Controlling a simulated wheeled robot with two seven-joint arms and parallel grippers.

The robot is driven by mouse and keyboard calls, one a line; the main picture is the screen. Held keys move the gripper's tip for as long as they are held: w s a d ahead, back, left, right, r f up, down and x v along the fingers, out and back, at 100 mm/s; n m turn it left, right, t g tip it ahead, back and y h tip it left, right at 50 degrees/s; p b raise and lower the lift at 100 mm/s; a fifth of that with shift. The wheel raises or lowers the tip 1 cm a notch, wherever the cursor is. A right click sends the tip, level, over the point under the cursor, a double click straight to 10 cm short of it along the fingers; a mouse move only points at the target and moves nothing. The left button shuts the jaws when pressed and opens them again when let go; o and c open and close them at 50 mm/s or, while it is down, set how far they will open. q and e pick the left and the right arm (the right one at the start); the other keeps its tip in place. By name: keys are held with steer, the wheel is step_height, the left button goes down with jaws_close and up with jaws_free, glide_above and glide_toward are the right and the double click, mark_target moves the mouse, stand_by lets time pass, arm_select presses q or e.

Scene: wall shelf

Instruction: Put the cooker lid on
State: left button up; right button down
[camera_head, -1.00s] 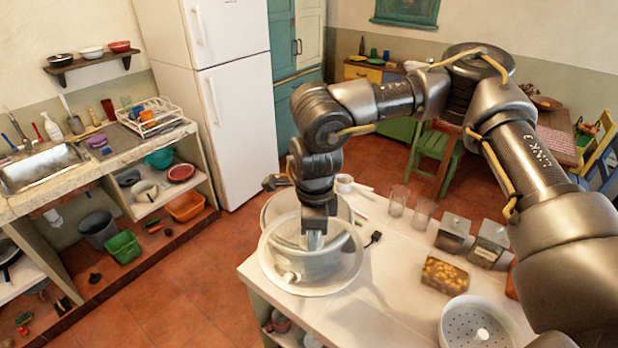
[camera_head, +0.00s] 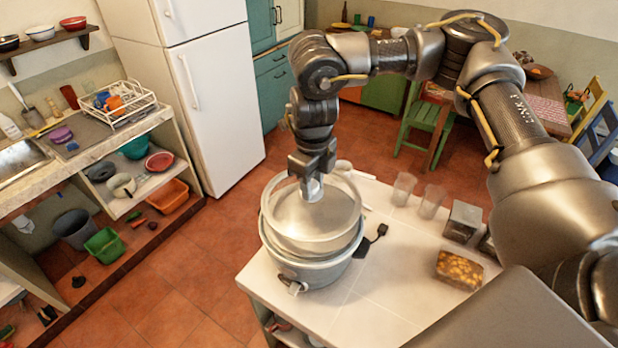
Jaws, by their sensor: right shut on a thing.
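The cooker (camera_head: 338,272) is a grey metal pot near the left front corner of the white-topped counter. The lid (camera_head: 312,222) is a pale, see-through disc with a light rim, over the pot's mouth. It looks tilted and set slightly back from the pot's front rim. I cannot tell whether it touches the rim. My right gripper (camera_head: 312,190) points down from above and is shut on the lid at its middle, where the fingers hide the knob. The inside of the pot is mostly hidden by the lid. My left gripper is not in view.
A black plug (camera_head: 376,233) on a cord lies right of the cooker. Two clear glasses (camera_head: 403,188), a metal-and-glass canister (camera_head: 462,220) and a brown patterned block (camera_head: 459,270) stand further right. The counter (camera_head: 385,295) is clear in front of these.

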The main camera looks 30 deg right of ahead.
mark_target(313, 198)
steer(key=shift+s, duration=0.2)
steer(key=shift+d+f, duration=0.1)
steer(key=shift+f, duration=0.05)
steer(key=shift+w+f+b, duration=0.2)
steer(key=shift+f+b, duration=0.1)
steer(key=shift+b, duration=0.1)
steer(key=shift+w+f+b, duration=0.2)
steer(key=shift+f+b, duration=0.65)
steer(key=shift+f, duration=0.1)
steer(key=shift+s+f+b, duration=0.1)
steer(key=shift+f+b, duration=0.2)
steer(key=shift+b, duration=0.05)
steer(key=shift+f+b, duration=0.25)
steer(key=shift+b, duration=0.05)
steer(key=shift+f+b, duration=0.45)
steer(key=shift+f, duration=0.05)
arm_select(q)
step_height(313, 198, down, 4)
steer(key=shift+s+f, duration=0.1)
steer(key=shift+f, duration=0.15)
arm_select(e)
steer(key=shift+f, duration=0.1)
